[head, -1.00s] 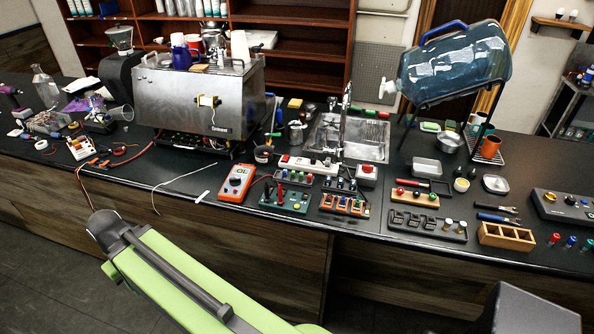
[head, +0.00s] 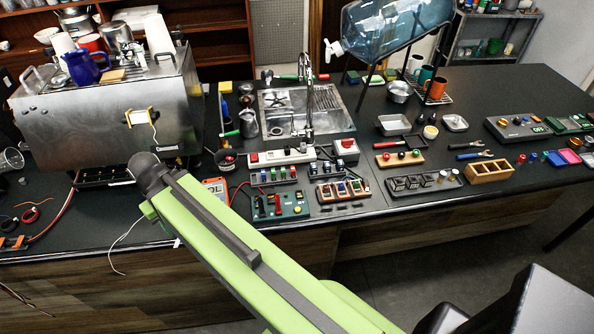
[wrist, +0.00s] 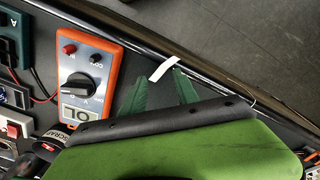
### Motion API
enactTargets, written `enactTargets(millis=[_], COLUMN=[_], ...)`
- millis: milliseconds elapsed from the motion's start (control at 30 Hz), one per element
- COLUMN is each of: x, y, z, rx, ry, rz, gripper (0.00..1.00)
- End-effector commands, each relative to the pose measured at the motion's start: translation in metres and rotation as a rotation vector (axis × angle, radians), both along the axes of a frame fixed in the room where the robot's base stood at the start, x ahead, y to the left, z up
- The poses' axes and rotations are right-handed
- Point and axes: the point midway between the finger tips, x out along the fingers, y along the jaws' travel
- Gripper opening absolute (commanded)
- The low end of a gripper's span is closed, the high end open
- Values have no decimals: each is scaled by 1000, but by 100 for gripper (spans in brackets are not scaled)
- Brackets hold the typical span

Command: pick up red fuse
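A small upright red cylinder (head: 521,158), which looks like the red fuse, stands at the right of the counter in the head view, beside a blue one (head: 533,157) and a green one. It is too small to be sure what it is.
A wooden compartment box (head: 489,171) stands left of the small cylinders. A dark holder strip (head: 423,184), a green switch panel (head: 280,206) and an orange switch block (head: 341,191) line the front. Counter at far right is partly clear.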

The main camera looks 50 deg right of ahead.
Motion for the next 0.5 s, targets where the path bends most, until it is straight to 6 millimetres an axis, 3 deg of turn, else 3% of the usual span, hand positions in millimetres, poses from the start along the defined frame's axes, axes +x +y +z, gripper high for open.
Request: enactTargets(millis=[67,167,267,500], x=[0,0,4,17], y=[0,0,-2,-19], z=[0,5,29,108], rx=[0,0,1,11], ry=[0,-1,-8,-38], rz=[1,-1,-10,-90], gripper=[36,48,51,51])
